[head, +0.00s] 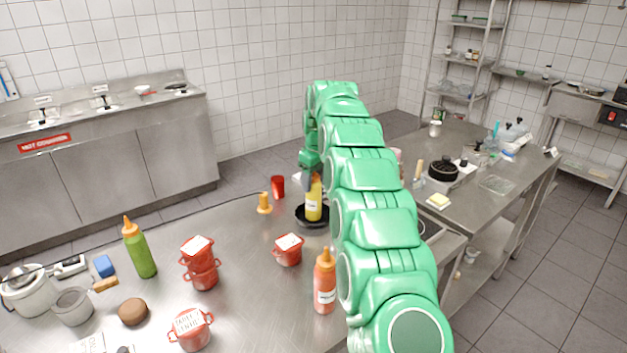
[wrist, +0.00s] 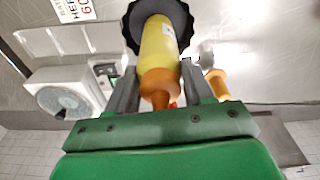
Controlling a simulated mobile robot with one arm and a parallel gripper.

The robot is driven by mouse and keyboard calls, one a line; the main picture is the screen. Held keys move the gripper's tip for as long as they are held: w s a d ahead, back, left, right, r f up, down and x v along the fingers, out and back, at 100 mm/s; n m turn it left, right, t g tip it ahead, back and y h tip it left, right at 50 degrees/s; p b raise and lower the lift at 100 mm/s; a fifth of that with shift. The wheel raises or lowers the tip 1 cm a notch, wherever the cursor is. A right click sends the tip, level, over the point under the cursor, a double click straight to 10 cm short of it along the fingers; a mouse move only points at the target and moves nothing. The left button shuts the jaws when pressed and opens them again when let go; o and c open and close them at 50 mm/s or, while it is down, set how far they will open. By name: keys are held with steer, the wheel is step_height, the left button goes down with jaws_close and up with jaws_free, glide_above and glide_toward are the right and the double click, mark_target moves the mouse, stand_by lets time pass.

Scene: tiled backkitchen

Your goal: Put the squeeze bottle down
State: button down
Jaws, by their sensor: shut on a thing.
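The yellow squeeze bottle (head: 314,203) with an orange nozzle stands roughly upright at the far side of the steel table. My gripper (head: 313,180) is shut on its upper part from above. In the wrist view, the bottle (wrist: 160,42) sits between the two grey fingers of my gripper (wrist: 158,72), nozzle toward the camera. A small black pan (head: 302,220) lies under the bottle, and its dark rim (wrist: 132,18) shows behind the bottle's base in the wrist view. I cannot tell whether the base touches the pan.
A red cup (head: 278,186), an orange-yellow stand-like object (head: 265,204) and a red pot (head: 288,250) surround the pan. An orange-red bottle (head: 325,283) stands nearer, beside my arm. A green bottle (head: 139,249) and stacked red pots (head: 202,268) are left. Bare steel (head: 235,245) lies between.

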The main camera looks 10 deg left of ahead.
steer(key=shift+c, duration=2.2)
jaws_free()
steer(key=shift+s+d+r, duration=0.1)
steer(key=shift+d+r, duration=0.1)
steer(key=shift+r, duration=1.65)
steer(key=shift+s+d+r, duration=0.1)
steer(key=shift+d+r, duration=0.05)
steer(key=shift+r, duration=1.8)
